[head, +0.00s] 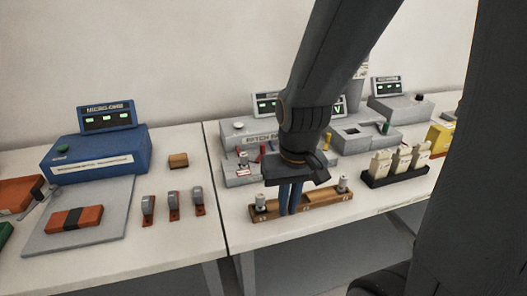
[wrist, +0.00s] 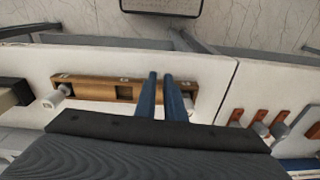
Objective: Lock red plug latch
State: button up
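A small red part (head: 262,152), perhaps the red plug, stands on the grey instrument behind my arm. A smaller red mark (head: 241,167) shows to its left. I cannot make out a latch on either. My gripper (head: 289,212) points down over the wooden rack on the right table, in front of the grey instrument. Its two blue fingers are a little apart, with nothing seen between them. They also show in the wrist view (wrist: 160,76) above the wooden rack. My arm hides part of the grey instrument.
The wooden rack (head: 320,202) has grey-white posts at its ends. A black tray (head: 395,178) of cream bottles stands to the right. Several grey-and-brown clips (head: 173,206), a red block (head: 75,220) and a blue micro-ohm meter (head: 95,157) are on the left table.

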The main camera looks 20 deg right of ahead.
jog(key=shift+w+d+m, duration=0.3)
jog(key=shift+d+m, duration=0.05)
jog(key=shift+m, duration=0.65)
grip_shut()
jog(key=w+m+y, duration=0.1)
jog(key=m, duration=0.2)
jog(key=w+d+m+b, duration=0.1)
jog(key=m, duration=0.1)
jog(key=w+d+m+y+b, duration=0.1)
jog(key=m, duration=0.2)
jog(key=shift+w+d+r+m+y, duration=0.2)
jog(key=shift+d+r+m+y, duration=0.05)
jog(key=shift+r+m+y, duration=0.1)
jog(key=w+m, duration=0.1)
jog(key=m, duration=0.1)
jog(key=w+d+r+m+t+y, duration=0.1)
jog(key=m, duration=0.1)
jog(key=w+d+r+m+b, duration=0.1)
jog(key=m, duration=0.1)
jog(key=shift+w+d+y, duration=0.15)
jog(key=shift+w+y, duration=0.2)
jog(key=shift+w, duration=0.05)
jog(key=w+d+r+m+t+y+b, duration=0.1)
jog(key=w+d+r+m+t, duration=0.3)
jog(key=m, duration=0.6)
jog(key=w+d+r, duration=0.2)
jog(key=w+d, duration=0.1)
jog(key=shift+w+r+t+y, duration=0.2)
jog(key=shift+t+y, duration=0.1)
jog(key=shift+y, duration=0.1)
